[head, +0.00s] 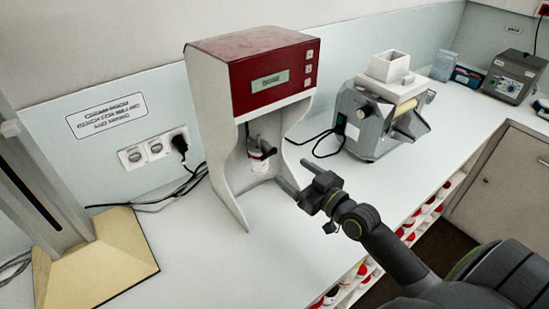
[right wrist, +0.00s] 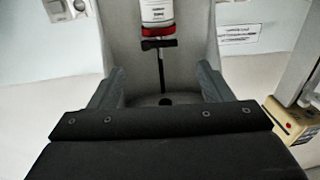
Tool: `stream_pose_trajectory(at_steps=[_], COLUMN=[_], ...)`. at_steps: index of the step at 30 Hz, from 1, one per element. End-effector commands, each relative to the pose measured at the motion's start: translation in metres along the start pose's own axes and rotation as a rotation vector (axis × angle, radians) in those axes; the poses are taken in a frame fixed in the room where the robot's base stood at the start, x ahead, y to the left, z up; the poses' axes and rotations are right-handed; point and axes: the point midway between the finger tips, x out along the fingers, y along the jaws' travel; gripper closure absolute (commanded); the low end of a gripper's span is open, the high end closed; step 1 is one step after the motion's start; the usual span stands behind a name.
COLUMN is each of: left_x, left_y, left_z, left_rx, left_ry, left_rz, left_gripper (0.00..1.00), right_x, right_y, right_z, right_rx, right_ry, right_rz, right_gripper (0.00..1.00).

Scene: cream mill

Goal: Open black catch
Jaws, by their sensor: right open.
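My right gripper (head: 297,177) is open and empty at the right front of the bay. Its fingers, in the right wrist view (right wrist: 159,80), stand apart on either side of the rod, clear of the catch. My left gripper is not in view.
A grey device with a white hopper (head: 375,110) stands right of the machine. A beige base with a column (head: 100,265) is at the left. Black cables trail near the wall sockets (head: 148,150). The counter front (head: 280,255) is clear.

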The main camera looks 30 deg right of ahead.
Motion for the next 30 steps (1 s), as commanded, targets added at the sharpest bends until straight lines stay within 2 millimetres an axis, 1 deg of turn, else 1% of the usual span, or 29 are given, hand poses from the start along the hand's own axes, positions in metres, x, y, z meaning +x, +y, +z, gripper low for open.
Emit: stream_pose_trajectory(at_steps=[1,6,9,13,18,26,28,30], left_x=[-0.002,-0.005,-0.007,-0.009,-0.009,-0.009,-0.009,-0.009], left_y=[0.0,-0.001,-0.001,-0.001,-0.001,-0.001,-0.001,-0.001], left_z=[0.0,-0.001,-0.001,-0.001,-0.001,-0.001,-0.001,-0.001], left_rx=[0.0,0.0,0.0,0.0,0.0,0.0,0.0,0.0], left_ry=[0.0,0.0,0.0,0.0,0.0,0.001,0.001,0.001], left_rz=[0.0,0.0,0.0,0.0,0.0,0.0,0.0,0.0], left_gripper=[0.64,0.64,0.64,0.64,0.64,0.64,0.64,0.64], right_x=[0.011,0.042,0.058,0.073,0.082,0.084,0.083,0.083], right_y=[0.0,0.0,0.0,0.0,0.0,0.0,0.0,0.0], right_z=[-0.002,-0.002,-0.002,0.0,0.0,0.001,0.001,0.0], right_rx=[0.003,0.002,0.002,0.002,0.0,-0.001,-0.001,-0.001], right_ry=[0.004,0.002,0.002,0.0,-0.001,-0.001,-0.001,-0.001], right_rz=[0.002,0.002,0.0,0.001,0.001,0.001,0.001,0.001], right_gripper=[0.27,0.27,0.27,0.27,0.27,0.27,0.34,0.43])
